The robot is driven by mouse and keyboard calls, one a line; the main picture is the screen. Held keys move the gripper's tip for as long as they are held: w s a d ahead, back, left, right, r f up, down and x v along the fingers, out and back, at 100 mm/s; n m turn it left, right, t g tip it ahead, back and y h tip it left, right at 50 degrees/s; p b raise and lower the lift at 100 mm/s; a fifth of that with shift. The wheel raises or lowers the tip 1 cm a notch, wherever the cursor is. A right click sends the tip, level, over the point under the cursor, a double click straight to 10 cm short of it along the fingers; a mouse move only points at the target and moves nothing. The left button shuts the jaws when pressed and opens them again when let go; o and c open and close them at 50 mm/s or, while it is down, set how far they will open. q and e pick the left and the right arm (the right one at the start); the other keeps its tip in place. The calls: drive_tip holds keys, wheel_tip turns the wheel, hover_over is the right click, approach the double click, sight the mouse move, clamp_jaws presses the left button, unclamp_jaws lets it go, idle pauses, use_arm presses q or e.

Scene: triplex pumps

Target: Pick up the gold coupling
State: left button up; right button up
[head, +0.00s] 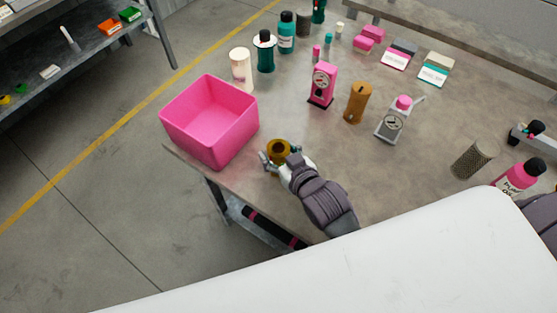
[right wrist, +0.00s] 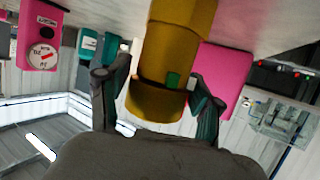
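The gold coupling (head: 278,149) is a short, hollow gold cylinder near the table's front left edge, just right of the pink bin. My right gripper (head: 279,158) reaches in from the lower right, with a finger on either side of it. In the right wrist view the coupling (right wrist: 160,60) fills the space between the two fingers (right wrist: 158,88). The fingers are spread around it, and I see no clear grip. A small green patch shows on its side. My left gripper is not in view.
The pink bin (head: 206,125) stands close left of the coupling on the table (head: 275,205). A pink gauge unit (head: 322,84), a brown cylinder (head: 357,103) and a grey gauge unit (head: 393,122) stand behind. Several bottles line the back. A mesh cylinder (head: 471,160) and pink bottle (head: 520,178) stand right.

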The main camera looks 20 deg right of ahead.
drive_tip(key=c, duration=1.1)
drive_tip(key=shift+o, duration=0.2)
drive_tip(key=shift+r, duration=0.1)
